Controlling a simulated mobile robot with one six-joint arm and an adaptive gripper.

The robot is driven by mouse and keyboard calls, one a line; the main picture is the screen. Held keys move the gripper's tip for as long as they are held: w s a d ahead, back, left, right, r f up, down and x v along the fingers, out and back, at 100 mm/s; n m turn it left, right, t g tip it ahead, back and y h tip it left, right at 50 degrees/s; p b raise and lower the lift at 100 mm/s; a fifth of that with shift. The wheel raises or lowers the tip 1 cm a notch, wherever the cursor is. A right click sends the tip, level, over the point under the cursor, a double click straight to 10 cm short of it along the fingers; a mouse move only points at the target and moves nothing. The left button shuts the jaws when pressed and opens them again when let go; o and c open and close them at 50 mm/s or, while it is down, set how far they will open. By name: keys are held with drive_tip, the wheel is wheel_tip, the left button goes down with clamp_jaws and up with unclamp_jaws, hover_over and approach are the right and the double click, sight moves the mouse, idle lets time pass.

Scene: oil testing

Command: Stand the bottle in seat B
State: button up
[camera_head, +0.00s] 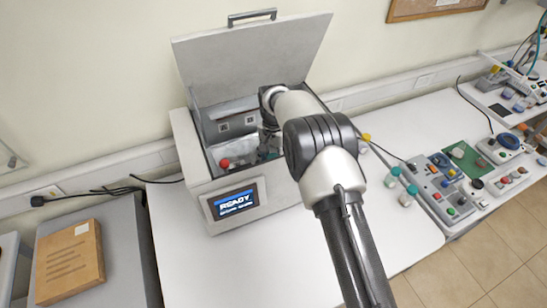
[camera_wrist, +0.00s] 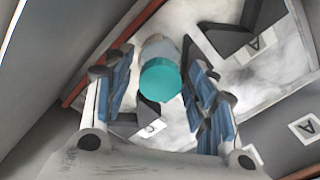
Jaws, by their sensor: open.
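The bottle (camera_wrist: 158,48), with a teal cap (camera_wrist: 161,80) and a pale body, is between the fingers of my gripper (camera_wrist: 157,88) in the wrist view. The fingers are open, with visible gaps on both sides of the cap. The bottle is inside the open machine, near a label reading C (camera_wrist: 152,127). A label reading A (camera_wrist: 262,42) lies farther up and right. Another label (camera_wrist: 309,128) at the right edge is hard to read, so I cannot pick out seat B.
The machine (camera_head: 187,140) has its lid (camera_head: 250,58) raised and a screen reading READY (camera_head: 235,203). A red knob-like part (camera_head: 225,163) shows inside. Two teal-capped bottles (camera_head: 391,178) (camera_head: 407,196) stand on the white table (camera_head: 200,275), right of my arm. The table's front is clear.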

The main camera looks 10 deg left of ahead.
drive_tip(key=shift+r, duration=0.15)
wheel_tip(320, 180, up, 12)
idle(0.3)
drive_tip(key=s+d+r+n+t, duration=0.1)
drive_tip(key=s+d+r, duration=0.5)
drive_tip(key=d+r, duration=0.35)
drive_tip(key=s+d+r+n+t, duration=0.1)
drive_tip(key=s+d+r, duration=0.6)
drive_tip(key=r, duration=0.4)
drive_tip(key=s+d+r+t, duration=0.2)
drive_tip(key=s+d, duration=0.7)
drive_tip(key=s, duration=0.3)
drive_tip(key=s+d+f+n, duration=0.1)
drive_tip(key=s+d+f, duration=0.1)
drive_tip(key=s, duration=0.3)
drive_tip(key=s+d+f, duration=0.1)
drive_tip(key=s+f, duration=0.2)
drive_tip(key=s, duration=0.3)
drive_tip(key=shift+s+d+f+n+t, duration=0.2)
drive_tip(key=shift+d+n+t, duration=0.1)
drive_tip(key=shift+d+n, duration=0.1)
